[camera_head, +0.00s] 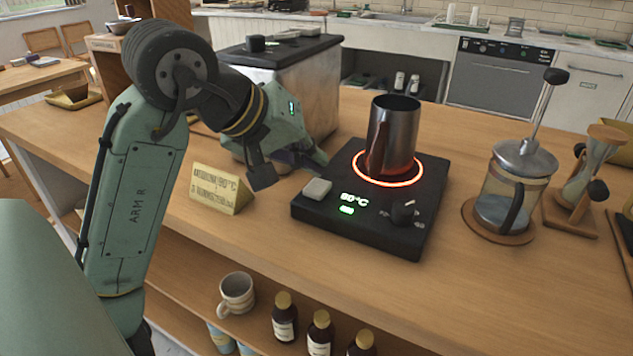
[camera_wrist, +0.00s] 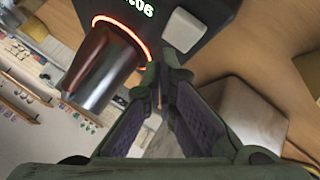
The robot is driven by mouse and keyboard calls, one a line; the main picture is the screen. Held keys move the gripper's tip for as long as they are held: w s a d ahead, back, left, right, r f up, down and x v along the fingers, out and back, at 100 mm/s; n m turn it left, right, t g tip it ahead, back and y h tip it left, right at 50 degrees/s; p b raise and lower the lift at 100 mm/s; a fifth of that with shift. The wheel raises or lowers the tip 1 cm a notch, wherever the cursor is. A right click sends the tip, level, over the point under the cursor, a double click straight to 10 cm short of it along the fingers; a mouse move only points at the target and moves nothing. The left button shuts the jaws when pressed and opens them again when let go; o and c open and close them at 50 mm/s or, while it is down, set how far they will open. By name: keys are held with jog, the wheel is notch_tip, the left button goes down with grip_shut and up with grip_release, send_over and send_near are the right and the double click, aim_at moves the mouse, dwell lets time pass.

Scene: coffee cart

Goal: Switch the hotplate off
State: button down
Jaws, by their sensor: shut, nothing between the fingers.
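The black hotplate (camera_head: 340,222) stands on the wooden counter, its ring glowing red under a metal jug (camera_head: 394,130). In the wrist view the hotplate (camera_wrist: 215,8), button (camera_wrist: 184,30) and jug (camera_wrist: 98,72) are at the top. My gripper (camera_head: 322,158) is at the hotplate's left edge, behind the button. Its fingertips (camera_wrist: 163,70) are together and empty; contact cannot be told.
A yellowish sign (camera_head: 220,190) stands left of the hotplate. A French press (camera_head: 508,190) and an hourglass-shaped brewer (camera_head: 588,180) stand to the right. A metal-sided machine (camera_head: 290,90) is behind my arm. The counter in front of the hotplate is clear.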

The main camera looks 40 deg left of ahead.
aim_at(313, 184)
jog(key=shift+f, duration=0.1)
jog(key=shift+f, duration=0.35)
jog(key=shift+f+b, duration=0.4)
jog(key=shift+f, duration=0.15)
dwell(0.8)
jog(key=shift+r, duration=0.15)
jog(key=shift+r+p, duration=0.85)
jog(key=shift+p, duration=0.1)
notch_tip(313, 184, up, 6)
jog(key=p, duration=0.5)
